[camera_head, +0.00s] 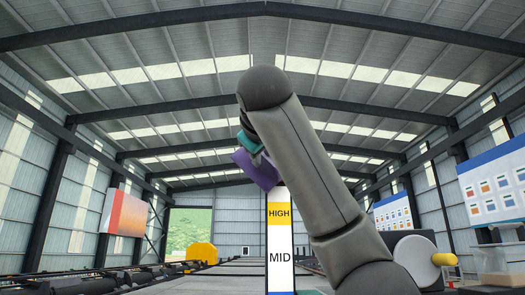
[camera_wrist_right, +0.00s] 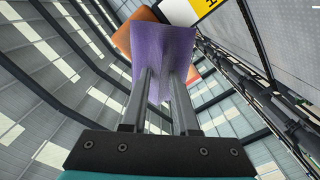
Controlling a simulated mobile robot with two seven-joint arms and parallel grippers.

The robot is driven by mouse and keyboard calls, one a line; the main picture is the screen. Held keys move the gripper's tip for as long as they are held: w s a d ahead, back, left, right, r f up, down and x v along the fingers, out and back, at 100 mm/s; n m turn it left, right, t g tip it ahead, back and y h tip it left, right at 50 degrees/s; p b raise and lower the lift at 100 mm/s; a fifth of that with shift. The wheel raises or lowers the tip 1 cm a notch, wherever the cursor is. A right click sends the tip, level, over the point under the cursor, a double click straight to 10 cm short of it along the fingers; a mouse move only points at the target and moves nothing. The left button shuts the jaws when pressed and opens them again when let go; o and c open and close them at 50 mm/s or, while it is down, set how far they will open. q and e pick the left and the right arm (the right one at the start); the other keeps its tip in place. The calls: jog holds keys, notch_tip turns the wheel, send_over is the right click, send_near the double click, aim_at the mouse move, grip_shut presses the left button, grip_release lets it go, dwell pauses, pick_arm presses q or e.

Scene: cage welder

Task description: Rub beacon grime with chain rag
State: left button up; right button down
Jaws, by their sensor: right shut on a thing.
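My right gripper (camera_wrist_right: 158,78) is shut on a purple rag (camera_wrist_right: 163,45), which hangs across its fingertips. In the head view the right arm reaches up the middle, with the teal part of the right gripper (camera_head: 249,143) and the purple rag (camera_head: 258,170) to the left of its top joint. An orange object (camera_wrist_right: 143,22), perhaps the beacon, is partly hidden behind the rag in the right wrist view. I cannot tell whether the rag touches it. No grime or chain can be made out. My left gripper is not in view.
A post sign (camera_head: 279,240) marked HIGH and MID stands below the rag, partly behind my arm. Boards (camera_head: 495,185) hang on the right wall. A yellow machine (camera_head: 202,253) stands at the far left.

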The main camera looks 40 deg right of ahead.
jog(key=shift+p+x, duration=0.3)
jog(key=shift+x, duration=0.6)
dwell(0.4)
jog(key=shift+s+d+b, duration=0.35)
jog(key=shift+s+d, duration=0.3)
jog(key=shift+d, duration=0.1)
jog(key=s+d, duration=0.1)
jog(key=d, duration=0.1)
jog(key=s+d, duration=0.2)
jog(key=shift+s+d+b, duration=0.15)
jog(key=shift+s+b, duration=0.05)
jog(key=shift+b, duration=0.2)
jog(key=shift+w+a+p, duration=0.35)
jog(key=shift+w+a, duration=0.85)
jog(key=shift+a, duration=0.25)
jog(key=shift+w+a+p, duration=0.3)
jog(key=shift+w+a, duration=0.9)
jog(key=shift+a, duration=0.3)
